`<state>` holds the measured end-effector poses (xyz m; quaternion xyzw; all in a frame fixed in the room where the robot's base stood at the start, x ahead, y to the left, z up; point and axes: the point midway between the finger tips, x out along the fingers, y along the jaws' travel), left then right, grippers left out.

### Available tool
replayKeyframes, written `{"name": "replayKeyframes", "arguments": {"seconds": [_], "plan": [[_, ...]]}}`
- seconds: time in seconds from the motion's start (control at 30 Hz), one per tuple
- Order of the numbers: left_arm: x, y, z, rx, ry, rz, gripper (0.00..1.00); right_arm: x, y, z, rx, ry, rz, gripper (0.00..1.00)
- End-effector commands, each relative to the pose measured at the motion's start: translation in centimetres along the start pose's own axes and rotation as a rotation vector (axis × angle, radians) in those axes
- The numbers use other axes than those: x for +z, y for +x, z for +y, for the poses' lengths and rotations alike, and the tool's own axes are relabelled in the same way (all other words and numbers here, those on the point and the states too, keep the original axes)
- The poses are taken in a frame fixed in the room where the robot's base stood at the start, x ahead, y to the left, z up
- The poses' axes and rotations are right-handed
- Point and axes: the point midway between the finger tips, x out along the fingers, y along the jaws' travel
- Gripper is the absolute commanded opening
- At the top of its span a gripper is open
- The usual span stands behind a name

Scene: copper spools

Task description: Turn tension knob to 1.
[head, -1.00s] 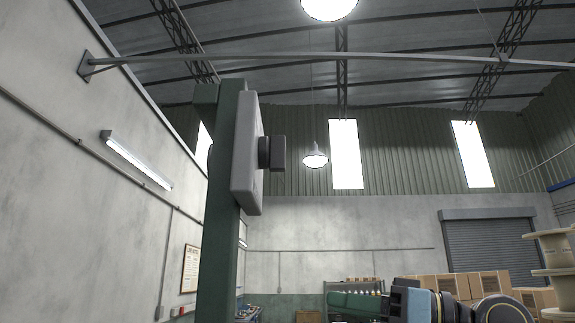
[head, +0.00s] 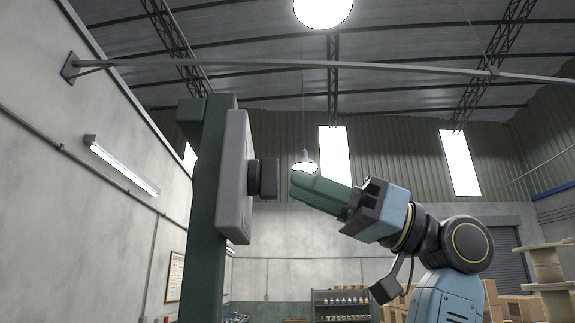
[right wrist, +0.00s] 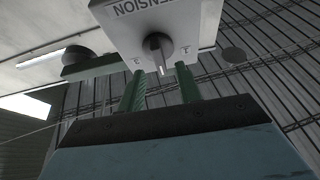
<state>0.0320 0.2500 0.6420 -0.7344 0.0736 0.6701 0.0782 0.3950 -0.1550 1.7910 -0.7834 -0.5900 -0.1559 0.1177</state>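The tension knob (head: 263,178) is a dark knob sticking out of the right face of a grey panel (head: 234,180), seen edge-on in the head view. In the right wrist view the knob (right wrist: 157,46) has a raised bar, and the panel (right wrist: 120,18) shows part of the word TENSION upside down. My right gripper (head: 293,187) points left at the knob, a small gap short of it. Its two green fingers stand apart in the right wrist view (right wrist: 160,71), one on either side of the knob, with nothing between them. My left gripper is not in view.
A dark green post (head: 205,230) carries the panel. Shelves with small bottles (head: 343,300), cardboard boxes (head: 515,305) and wooden spools (head: 545,268) stand far behind. The air around the knob is otherwise free.

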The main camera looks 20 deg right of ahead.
Motion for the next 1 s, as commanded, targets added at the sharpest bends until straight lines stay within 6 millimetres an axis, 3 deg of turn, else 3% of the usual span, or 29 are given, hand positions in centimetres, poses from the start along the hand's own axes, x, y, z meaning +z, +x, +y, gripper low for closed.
{"name": "replayKeyframes", "arguments": {"seconds": [0.2, 0.57, 0.87, 1.0], "plan": [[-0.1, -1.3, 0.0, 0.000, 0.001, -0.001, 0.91, -0.1, 2.8, 0.0, -0.001, 0.002, -0.001, 0.35], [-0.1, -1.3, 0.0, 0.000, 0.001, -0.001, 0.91, 0.1, 3.4, 0.0, 0.002, 0.000, -0.001, 0.35], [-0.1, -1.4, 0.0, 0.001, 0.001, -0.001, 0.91, 0.1, 3.4, 0.0, 0.001, 0.000, -0.001, 0.00], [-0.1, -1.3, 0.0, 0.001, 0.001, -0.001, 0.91, 0.1, 3.4, 0.0, 0.001, 0.000, -0.001, 0.00]]}}
